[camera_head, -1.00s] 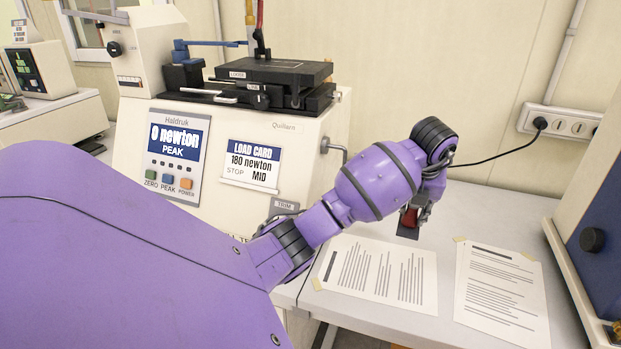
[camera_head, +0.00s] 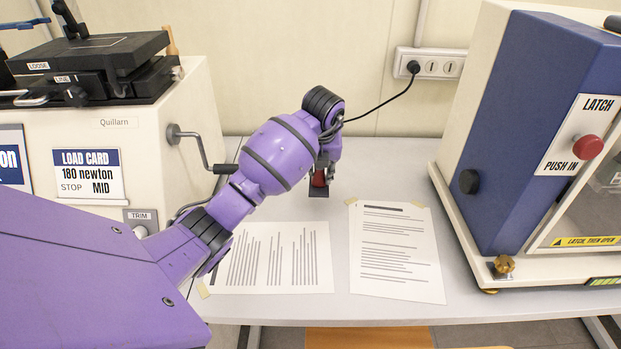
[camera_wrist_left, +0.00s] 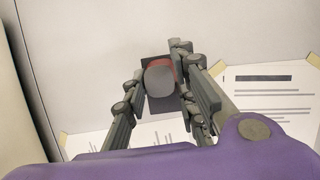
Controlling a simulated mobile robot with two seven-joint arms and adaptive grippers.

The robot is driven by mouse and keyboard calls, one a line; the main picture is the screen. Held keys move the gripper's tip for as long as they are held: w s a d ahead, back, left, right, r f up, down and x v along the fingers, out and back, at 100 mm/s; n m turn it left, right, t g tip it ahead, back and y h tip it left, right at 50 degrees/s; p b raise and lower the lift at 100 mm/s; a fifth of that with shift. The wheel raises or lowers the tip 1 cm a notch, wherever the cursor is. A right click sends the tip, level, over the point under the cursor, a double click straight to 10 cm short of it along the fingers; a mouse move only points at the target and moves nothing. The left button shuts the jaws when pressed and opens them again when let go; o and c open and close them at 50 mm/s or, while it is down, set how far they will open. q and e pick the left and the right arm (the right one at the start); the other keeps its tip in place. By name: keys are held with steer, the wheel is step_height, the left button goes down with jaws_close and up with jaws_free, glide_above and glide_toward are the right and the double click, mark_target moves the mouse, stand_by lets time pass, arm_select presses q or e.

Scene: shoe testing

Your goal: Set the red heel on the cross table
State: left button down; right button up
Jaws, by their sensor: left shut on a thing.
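The red heel (camera_head: 320,179) is a small red block with a dark grey end, standing on a dark square (camera_head: 319,192) on the grey bench in the head view. My left gripper (camera_head: 323,176) points down and is shut on it; the gripper partly hides it. The left wrist view shows the heel's red side (camera_wrist_left: 164,62) and grey end between the fingers (camera_wrist_left: 162,92). The black stacked slide marked LOOSE and LINE (camera_head: 90,51), which looks like the cross table, sits on the cream machine at left. My right gripper is not in view.
The cream machine (camera_head: 120,125) has a crank (camera_head: 200,150) sticking out toward my arm. Two taped sheets (camera_head: 275,258) (camera_head: 395,250) lie in front of the heel. A blue and cream cabinet (camera_head: 520,110) stands at right. A black cable (camera_head: 385,105) hangs from the wall socket behind.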

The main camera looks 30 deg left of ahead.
mark_target(320, 182)
arm_select(q)
steer(key=shift+w+f, duration=0.15)
steer(key=shift+f, duration=2.4)
steer(key=shift+f, duration=0.1)
steer(key=c, duration=1.4)
jaws_free()
